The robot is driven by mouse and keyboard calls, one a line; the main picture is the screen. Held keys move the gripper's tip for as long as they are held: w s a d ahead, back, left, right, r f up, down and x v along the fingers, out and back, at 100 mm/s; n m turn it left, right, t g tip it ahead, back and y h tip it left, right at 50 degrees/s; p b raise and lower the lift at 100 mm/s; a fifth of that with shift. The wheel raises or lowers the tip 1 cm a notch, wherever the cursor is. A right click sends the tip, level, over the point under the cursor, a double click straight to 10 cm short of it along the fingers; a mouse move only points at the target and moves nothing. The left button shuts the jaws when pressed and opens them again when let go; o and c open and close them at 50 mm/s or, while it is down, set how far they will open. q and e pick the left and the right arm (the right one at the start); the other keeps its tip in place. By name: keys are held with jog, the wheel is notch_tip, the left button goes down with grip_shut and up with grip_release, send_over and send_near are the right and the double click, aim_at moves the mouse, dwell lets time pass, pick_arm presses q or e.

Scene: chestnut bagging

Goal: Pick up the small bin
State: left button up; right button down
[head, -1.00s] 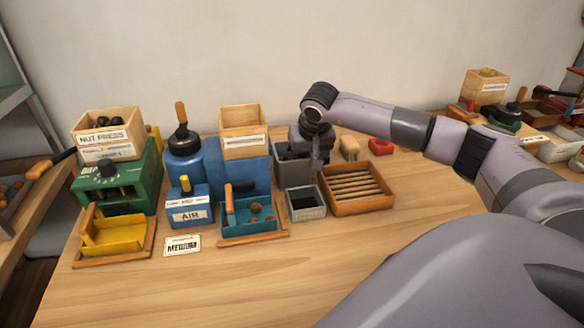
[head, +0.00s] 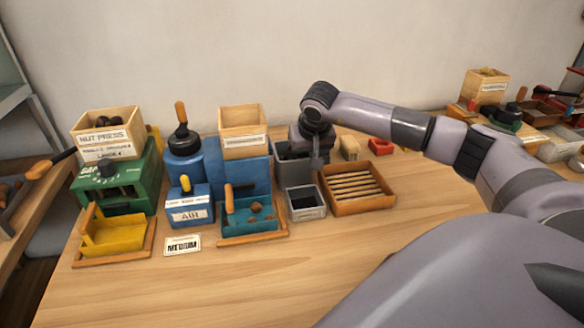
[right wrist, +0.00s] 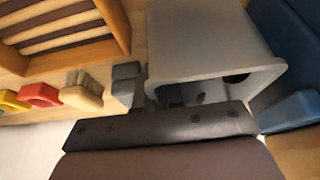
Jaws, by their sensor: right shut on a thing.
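A small grey open bin (head: 307,214) stands on the table, just right of the blue tray. A taller grey bin (head: 291,176) stands behind it, partly hidden by my right arm. My right gripper (head: 313,163) is at the right side of the taller bin; its fingertips are mostly hidden in the head view. In the right wrist view a grey bin (right wrist: 205,40) fills the upper middle, with its rim close to the gripper (right wrist: 170,96). The gripper appears shut on this bin's wall. My left gripper is out of view.
A slatted wooden tray (head: 376,207) lies right of the small bin. A blue machine (head: 250,176) and blue tray (head: 240,229) stand left. A brush (right wrist: 83,92) and red block (right wrist: 40,95) lie near the gripper. The table front (head: 220,295) is clear.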

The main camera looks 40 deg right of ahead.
jog(key=shift+r, duration=0.2)
dwell(0.6)
notch_tip(320, 180, up, 20)
jog(key=shift+f, duration=0.15)
dwell(0.4)
jog(key=shift+s, duration=0.1)
